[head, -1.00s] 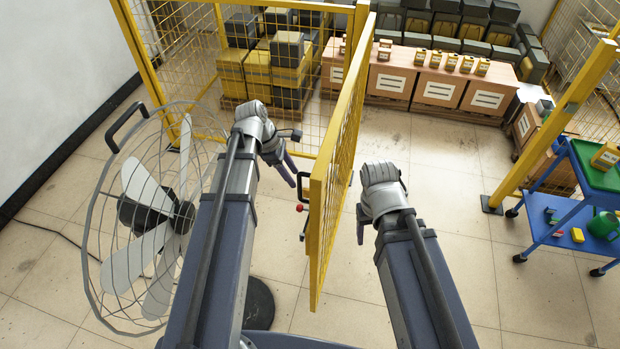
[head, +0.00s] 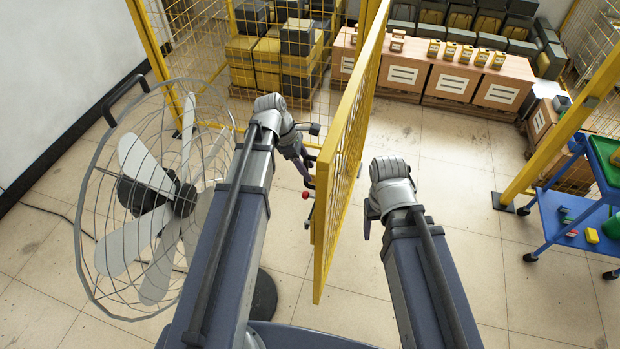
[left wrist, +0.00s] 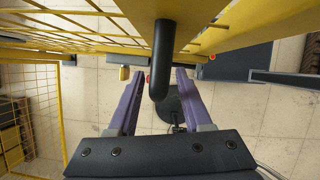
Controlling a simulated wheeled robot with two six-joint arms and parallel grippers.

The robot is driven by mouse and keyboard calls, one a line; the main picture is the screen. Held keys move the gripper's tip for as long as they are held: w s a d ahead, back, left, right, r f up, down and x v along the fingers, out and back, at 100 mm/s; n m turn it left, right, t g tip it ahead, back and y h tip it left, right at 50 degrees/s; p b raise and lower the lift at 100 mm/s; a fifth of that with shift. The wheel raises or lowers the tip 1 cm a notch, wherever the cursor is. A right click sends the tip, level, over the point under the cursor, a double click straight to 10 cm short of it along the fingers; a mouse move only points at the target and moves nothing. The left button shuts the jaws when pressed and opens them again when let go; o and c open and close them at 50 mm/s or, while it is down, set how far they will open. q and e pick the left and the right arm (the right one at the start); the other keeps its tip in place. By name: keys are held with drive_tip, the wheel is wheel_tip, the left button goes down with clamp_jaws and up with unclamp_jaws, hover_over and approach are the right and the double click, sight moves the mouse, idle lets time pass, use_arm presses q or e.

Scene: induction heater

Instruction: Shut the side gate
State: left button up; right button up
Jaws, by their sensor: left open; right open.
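The side gate (head: 345,150) is a yellow-framed mesh panel that stands swung open, its free edge toward me, between my two arms. A black handle (left wrist: 163,60) with a red knob (head: 306,194) nearby is on its left face. My left gripper (head: 306,172) is open at that face, by the handle. In the left wrist view the black handle bar appears between the two purple fingers (left wrist: 158,76), not gripped; its exact depth between them is hard to tell. My right gripper (head: 369,220) is open and empty on the gate's other side, with its fingers partly hidden.
A large caged fan (head: 150,200) stands close on the left of my left arm. A yellow post (head: 560,130) and a blue trolley (head: 575,215) are at the right. Crates and boxes (head: 404,74) line the back.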

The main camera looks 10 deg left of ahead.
use_arm(q)
drive_tip(key=shift+b+x, duration=0.65)
drive_tip(key=shift+x, duration=0.6)
drive_tip(key=shift+c, duration=0.2)
clamp_jaws()
idle(0.3)
